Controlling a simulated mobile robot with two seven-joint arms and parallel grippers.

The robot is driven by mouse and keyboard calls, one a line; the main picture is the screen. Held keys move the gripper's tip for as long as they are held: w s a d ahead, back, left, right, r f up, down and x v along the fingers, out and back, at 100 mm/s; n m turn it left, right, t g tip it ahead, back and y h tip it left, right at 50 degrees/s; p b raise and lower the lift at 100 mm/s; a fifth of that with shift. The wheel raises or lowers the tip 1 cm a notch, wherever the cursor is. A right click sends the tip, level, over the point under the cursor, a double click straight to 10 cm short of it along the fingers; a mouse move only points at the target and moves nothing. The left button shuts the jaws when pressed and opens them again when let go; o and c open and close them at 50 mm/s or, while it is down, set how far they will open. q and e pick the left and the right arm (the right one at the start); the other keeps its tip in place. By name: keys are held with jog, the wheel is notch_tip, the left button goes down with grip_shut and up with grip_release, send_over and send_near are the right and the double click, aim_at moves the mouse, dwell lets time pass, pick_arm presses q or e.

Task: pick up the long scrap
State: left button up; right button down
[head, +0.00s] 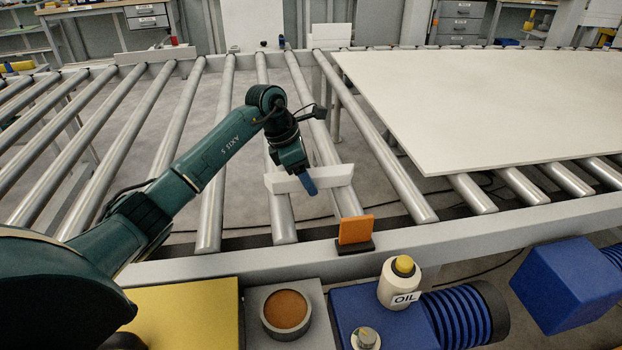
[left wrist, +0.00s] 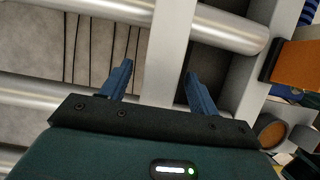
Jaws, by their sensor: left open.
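The long scrap (head: 334,177) is a white strip lying crosswise over the rollers in the middle of the head view. In the left wrist view the strip (left wrist: 165,48) runs up the picture between my two blue fingers. My left gripper (head: 304,182) is over the strip with its jaws open, one finger showing on each side of it in the left wrist view (left wrist: 158,82). A gap shows between each finger and the strip. The exact height of the fingertips over the strip is hard to tell. My right gripper is not in view.
A large white panel (head: 480,105) lies on the rollers at the right. An orange plate (head: 356,229) stands on the front rail near the strip. An oil bottle (head: 399,285) and a round brown-filled cup (head: 286,311) stand in front. Open gaps lie between the rollers.

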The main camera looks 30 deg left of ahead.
pick_arm(q)
jog(key=c, duration=1.2)
